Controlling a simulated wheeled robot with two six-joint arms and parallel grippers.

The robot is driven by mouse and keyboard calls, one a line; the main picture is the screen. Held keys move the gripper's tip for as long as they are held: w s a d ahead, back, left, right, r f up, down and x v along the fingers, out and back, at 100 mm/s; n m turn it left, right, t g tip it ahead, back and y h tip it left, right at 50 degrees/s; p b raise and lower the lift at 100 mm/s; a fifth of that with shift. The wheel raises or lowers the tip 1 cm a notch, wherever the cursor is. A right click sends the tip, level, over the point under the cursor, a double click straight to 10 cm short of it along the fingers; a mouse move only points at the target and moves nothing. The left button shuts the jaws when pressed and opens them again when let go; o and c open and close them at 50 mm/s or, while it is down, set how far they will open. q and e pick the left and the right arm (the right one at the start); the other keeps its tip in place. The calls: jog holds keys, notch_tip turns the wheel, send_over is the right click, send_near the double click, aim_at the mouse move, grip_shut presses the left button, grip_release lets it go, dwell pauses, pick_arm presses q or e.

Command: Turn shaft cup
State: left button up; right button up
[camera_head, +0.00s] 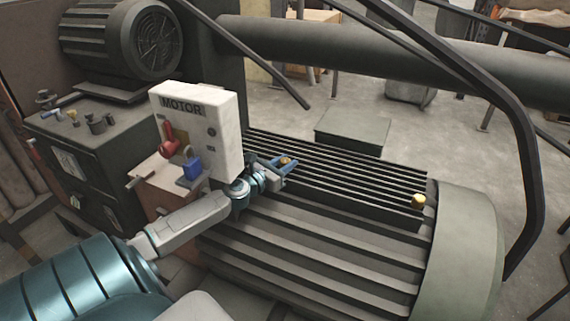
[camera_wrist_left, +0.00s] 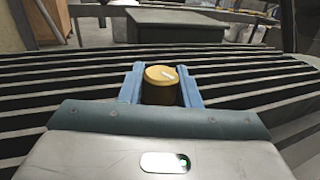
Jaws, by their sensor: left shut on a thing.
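A small shaft cup (camera_wrist_left: 161,77) with a yellow, round top and a white mark on it stands among dark ribs. In the left wrist view it sits between the two blue fingers of my left gripper (camera_wrist_left: 160,88), which is shut on it. In the head view the left gripper (camera_head: 280,166) reaches over the ribbed machine top, and the cup (camera_head: 285,161) shows only partly between the fingers. A second yellow cup (camera_head: 418,200) stands at the right end of the ribbed block, apart from the gripper. My right gripper is not in view.
A white MOTOR box (camera_head: 222,130) with a red handle (camera_head: 168,138) and a blue padlock (camera_head: 192,168) stands just left of my left gripper. A dark pipe (camera_head: 400,65) and a bent black rail (camera_head: 520,130) cross behind and right. The ribbed top (camera_head: 340,175) is otherwise mostly clear.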

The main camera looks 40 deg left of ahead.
pick_arm(q)
jog(key=o, duration=1)
jog(key=shift+c, duration=0.2)
